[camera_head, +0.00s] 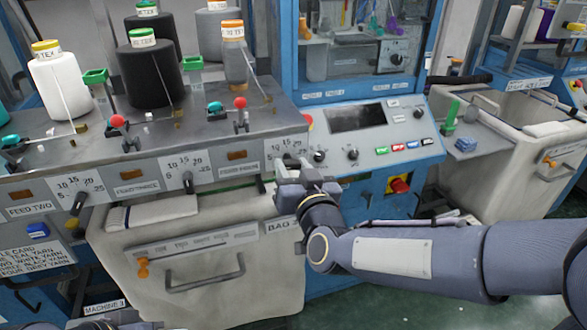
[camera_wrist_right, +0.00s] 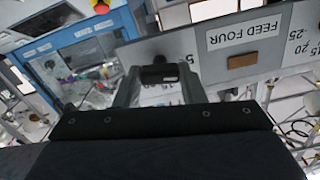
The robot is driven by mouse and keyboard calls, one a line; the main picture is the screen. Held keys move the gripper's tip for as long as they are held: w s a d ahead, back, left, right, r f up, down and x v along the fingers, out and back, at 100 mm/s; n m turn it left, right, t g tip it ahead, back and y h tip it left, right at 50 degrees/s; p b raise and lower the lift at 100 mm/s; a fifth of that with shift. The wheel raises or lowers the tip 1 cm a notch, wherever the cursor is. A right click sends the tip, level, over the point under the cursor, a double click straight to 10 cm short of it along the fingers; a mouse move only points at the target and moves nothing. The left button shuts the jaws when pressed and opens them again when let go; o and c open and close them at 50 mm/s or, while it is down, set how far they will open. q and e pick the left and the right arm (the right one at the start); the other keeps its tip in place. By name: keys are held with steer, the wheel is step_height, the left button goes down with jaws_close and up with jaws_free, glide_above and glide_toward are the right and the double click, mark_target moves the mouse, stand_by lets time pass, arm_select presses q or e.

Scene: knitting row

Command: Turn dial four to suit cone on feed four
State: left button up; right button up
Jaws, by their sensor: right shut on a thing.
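Dial four is a small dark knob (camera_wrist_right: 160,76) between my right gripper's fingers, beside the "FEED FOUR" label (camera_wrist_right: 245,35) in the right wrist view. The cone on feed four (camera_head: 236,66) is grey with an orange-edged label, whose print is too small to read surely.
Dial two (camera_head: 79,203) and dial three (camera_head: 188,182) sit left along the panel. A white cone (camera_head: 62,88) and a black cone (camera_head: 154,76) stand above. A fabric bin (camera_head: 200,262) hangs below.

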steer(key=m+b, duration=0.1)
steer(key=b, duration=0.1)
steer(key=m+b, duration=0.1)
steer(key=m, duration=0.1)
steer(key=shift+f+b, duration=0.25)
steer(key=shift+b, duration=0.1)
steer(key=shift+r+m+b, duration=0.15)
steer(key=shift+m+b, duration=1.35)
steer(key=shift+m, duration=0.8)
steer(key=o, duration=1)
steer(key=v, duration=0.8)
steer(key=shift+r, duration=0.1)
